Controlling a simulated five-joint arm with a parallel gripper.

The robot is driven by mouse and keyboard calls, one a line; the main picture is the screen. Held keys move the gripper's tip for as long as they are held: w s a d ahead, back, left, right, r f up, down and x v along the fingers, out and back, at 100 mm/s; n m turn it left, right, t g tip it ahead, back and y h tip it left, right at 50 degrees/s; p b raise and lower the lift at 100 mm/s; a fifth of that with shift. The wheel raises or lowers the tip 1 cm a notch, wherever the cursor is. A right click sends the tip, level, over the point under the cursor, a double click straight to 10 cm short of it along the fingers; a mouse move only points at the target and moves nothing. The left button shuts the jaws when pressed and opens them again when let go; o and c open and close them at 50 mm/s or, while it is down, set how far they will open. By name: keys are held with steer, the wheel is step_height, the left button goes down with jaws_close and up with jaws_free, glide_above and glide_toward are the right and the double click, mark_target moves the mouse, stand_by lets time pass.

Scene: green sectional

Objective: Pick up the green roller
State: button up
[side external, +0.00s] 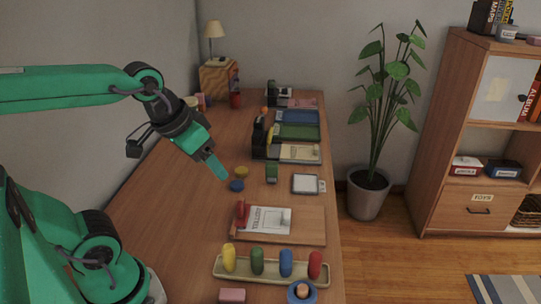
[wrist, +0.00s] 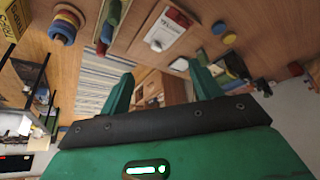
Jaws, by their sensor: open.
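A green upright piece with a rounded top (side external: 257,262), which looks like the green roller, stands in a long pale tray (side external: 222,273) at the near end of the desk. It is between a yellow piece (side external: 229,258) and a blue piece (side external: 286,263); a red piece (side external: 315,265) is at the right end. My gripper (side external: 218,168) is above the desk, further back than the tray, pointing down to the right. In the wrist view my gripper (wrist: 160,69) has its two fingers apart with nothing held between them. Part of the tray's row shows there at the top, cropped.
A wooden board (side external: 310,228) with a white card and red-handled item lies behind the tray. Yellow (side external: 242,171) and blue (side external: 237,185) discs, a small green block (side external: 271,174) and a white-topped square (side external: 305,184) lie beyond. A blue ring-shaped item (side external: 301,292) stands in front.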

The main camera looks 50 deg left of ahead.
steer(key=w+a+r+n+g, duration=0.1)
steer(key=w+a+n, duration=0.15)
steer(key=w, duration=0.65)
steer(key=n+g, duration=0.4)
steer(key=n, duration=0.2)
glide_above(272, 163)
steer(key=f, duration=1.5)
steer(key=shift+s+d+f, duration=0.15)
steer(key=shift+d+f, duration=0.05)
steer(key=shift+f, duration=0.05)
steer(key=shift+a+f, duration=0.2)
steer(key=shift+f, duration=1.45)
steer(key=shift+f, duration=0.1)
steer(key=shift+f, duration=2.55)
